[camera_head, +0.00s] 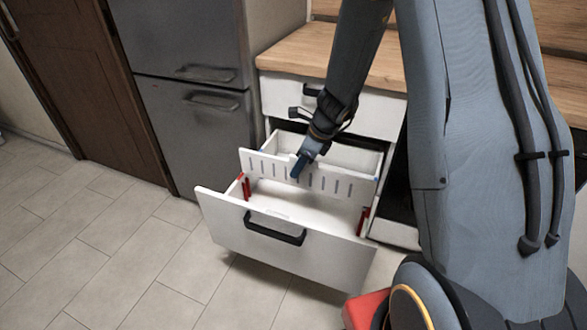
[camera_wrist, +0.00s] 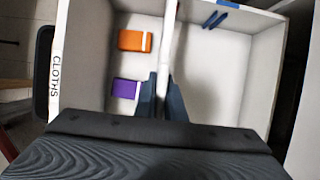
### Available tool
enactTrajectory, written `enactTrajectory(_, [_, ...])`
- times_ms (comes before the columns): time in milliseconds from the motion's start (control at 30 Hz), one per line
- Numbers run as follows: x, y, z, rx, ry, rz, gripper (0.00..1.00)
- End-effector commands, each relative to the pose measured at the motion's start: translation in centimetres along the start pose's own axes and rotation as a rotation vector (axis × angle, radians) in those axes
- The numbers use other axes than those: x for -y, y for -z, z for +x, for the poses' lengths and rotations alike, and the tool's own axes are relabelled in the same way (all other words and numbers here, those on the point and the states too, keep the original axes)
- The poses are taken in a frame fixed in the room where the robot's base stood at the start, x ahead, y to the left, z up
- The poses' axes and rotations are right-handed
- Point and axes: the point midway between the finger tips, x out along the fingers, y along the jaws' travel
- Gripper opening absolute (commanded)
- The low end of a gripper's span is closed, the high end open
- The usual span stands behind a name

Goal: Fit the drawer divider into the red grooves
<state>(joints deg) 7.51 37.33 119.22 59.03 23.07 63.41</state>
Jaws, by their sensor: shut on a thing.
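The drawer divider is a white panel (camera_head: 262,166) with a row of grey slots. My gripper (camera_head: 299,170) is shut on its top edge near the middle and holds it upright across the open drawer (camera_head: 225,217). Red grooves show on the left wall (camera_head: 245,186) and right wall (camera_head: 363,220), in front of and lower than the divider. In the wrist view my gripper (camera_wrist: 161,97) grips the divider (camera_wrist: 169,30), seen edge-on. The red grooves are not visible there. Whether the divider's ends touch the walls is unclear.
An orange pack (camera_wrist: 135,40) and a purple pack (camera_wrist: 126,90) lie in the front part of the drawer, by the front marked CLOTHS (camera_wrist: 56,75). Blue grooves (camera_wrist: 215,19) are on a wall behind the divider. A grey fridge (camera_head: 190,110) stands left; floor there is clear.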

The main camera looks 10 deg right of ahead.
Motion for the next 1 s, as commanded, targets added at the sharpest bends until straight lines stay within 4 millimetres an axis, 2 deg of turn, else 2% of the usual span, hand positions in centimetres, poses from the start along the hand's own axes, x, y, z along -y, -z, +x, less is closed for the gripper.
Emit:
enactTrajectory(33, [0.3, 0.2, 1.0, 0.0, 0.001, 0.0, 0.0])
enactTrajectory(133, [0.5, 0.4, 1.6, 0.0, 0.001, 0.001, 0.0])
enactTrajectory(767, [0.6, 1.4, 4.0, 0.0, 0.002, 0.003, 0.0])
enactTrajectory(1000, [0.6, 1.5, 4.1, 0.0, 0.002, 0.002, 0.0])
